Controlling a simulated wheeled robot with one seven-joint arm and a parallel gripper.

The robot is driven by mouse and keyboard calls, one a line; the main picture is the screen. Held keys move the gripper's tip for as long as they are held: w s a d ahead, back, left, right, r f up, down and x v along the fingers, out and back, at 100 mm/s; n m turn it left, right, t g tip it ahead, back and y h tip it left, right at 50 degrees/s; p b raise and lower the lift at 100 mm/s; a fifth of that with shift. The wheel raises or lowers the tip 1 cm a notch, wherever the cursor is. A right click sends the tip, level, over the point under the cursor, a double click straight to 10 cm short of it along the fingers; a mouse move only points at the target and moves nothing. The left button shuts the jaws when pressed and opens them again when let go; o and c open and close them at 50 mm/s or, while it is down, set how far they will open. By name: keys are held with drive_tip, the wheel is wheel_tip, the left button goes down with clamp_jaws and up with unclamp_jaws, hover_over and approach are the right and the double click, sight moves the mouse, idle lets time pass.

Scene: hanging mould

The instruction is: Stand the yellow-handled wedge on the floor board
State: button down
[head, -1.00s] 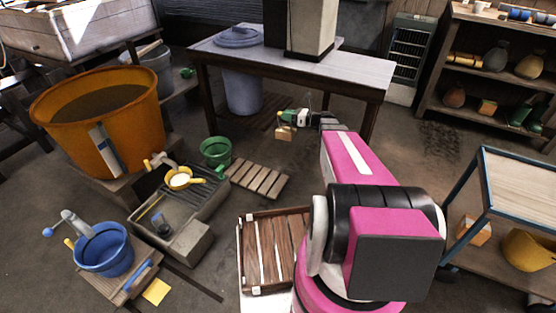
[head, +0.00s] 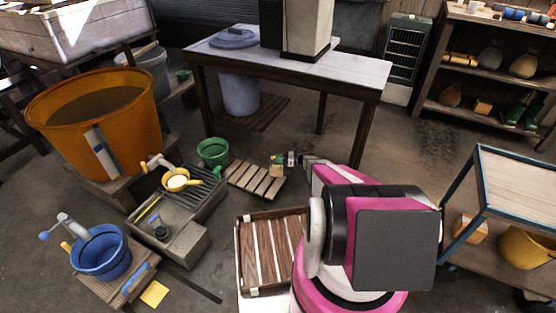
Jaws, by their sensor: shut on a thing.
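My gripper (head: 284,159), small and far off in the head view, is shut on a small tan-yellow block, which I take to be the wedge (head: 277,171). Its handle is mostly hidden by the gripper or too small to make out. The slatted wooden floor board (head: 247,178) lies on the floor just left of and below the gripper. The wedge shows over the board's right far end. I cannot tell whether it touches the slats or is a little above them.
A green bucket (head: 213,153) stands close to the board's left end. A grey stone sink (head: 187,246) is left of it, and a slatted wooden tray (head: 268,254) is nearer me. A table (head: 342,77) stands behind. Floor right of my arm is clear up to a blue-framed cart (head: 520,192).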

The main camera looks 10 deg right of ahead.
sight(281, 168)
drive_tip(key=shift+f, duration=4)
drive_tip(key=c, duration=0.9)
unclamp_jaws()
